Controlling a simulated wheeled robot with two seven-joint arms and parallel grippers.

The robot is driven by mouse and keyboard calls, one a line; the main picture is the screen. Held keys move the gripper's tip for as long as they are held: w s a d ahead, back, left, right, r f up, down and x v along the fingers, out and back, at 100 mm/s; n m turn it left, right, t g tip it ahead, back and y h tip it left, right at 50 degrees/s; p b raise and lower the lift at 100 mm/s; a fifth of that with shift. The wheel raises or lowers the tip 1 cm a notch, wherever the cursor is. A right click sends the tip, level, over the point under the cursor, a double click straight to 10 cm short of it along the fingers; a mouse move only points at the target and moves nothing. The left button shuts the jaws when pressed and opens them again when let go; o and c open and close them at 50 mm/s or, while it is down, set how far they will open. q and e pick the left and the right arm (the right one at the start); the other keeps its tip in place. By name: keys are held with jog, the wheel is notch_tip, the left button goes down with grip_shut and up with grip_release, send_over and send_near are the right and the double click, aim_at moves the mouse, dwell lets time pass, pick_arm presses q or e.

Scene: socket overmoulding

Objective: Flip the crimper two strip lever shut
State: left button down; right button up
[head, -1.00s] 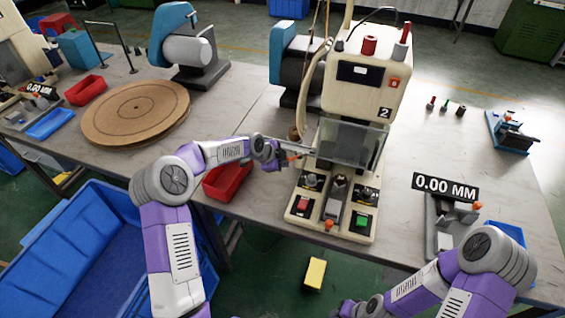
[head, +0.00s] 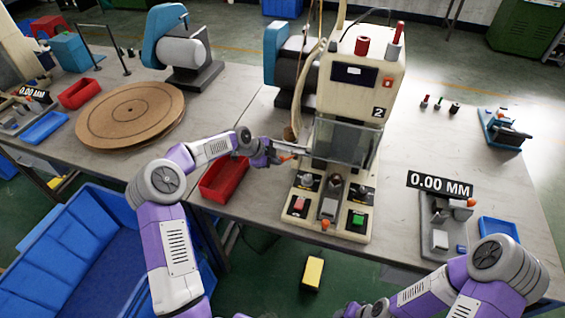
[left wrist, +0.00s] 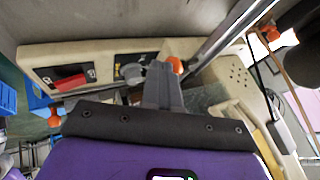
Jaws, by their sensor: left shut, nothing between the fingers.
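Crimper two (head: 361,75) is the cream machine marked "2", with a clear guard over its work area. My left gripper (head: 275,155) is at the left side of the guard. An orange tip (head: 286,157) shows right at its fingers; I take it for the strip lever's knob, but the lever's angle is hidden. In the left wrist view the shut fingers (left wrist: 162,85) have an orange knob (left wrist: 176,65) just beside their tips; I cannot tell whether they touch. Nothing is held.
A red bin (head: 224,180) stands just below my left forearm. Red (head: 299,204) and green (head: 358,219) buttons and another orange knob (head: 325,225) are on the crimper's front. A gauge reading 0.00 MM (head: 440,185) stands to the right.

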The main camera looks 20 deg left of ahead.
pick_arm(q)
jog(key=shift+w+a+m, duration=0.4)
jog(key=shift+w+a, duration=0.3)
jog(key=shift+a, duration=0.05)
pick_arm(e)
jog(key=shift+w+d+f, duration=0.1)
jog(key=shift+w+f, duration=0.15)
jog(key=shift+w, duration=0.2)
pick_arm(q)
jog(key=shift+s+b, duration=0.15)
jog(key=shift+b, duration=0.15)
pick_arm(e)
jog(key=shift+s, duration=0.1)
pick_arm(q)
jog(key=shift+s+d+b, duration=0.2)
jog(key=shift+d+b, duration=0.2)
jog(key=shift+d, duration=0.35)
pick_arm(e)
jog(key=shift+f, duration=0.4)
pick_arm(q)
jog(key=shift+s, duration=0.15)
pick_arm(e)
jog(key=shift+f, duration=0.1)
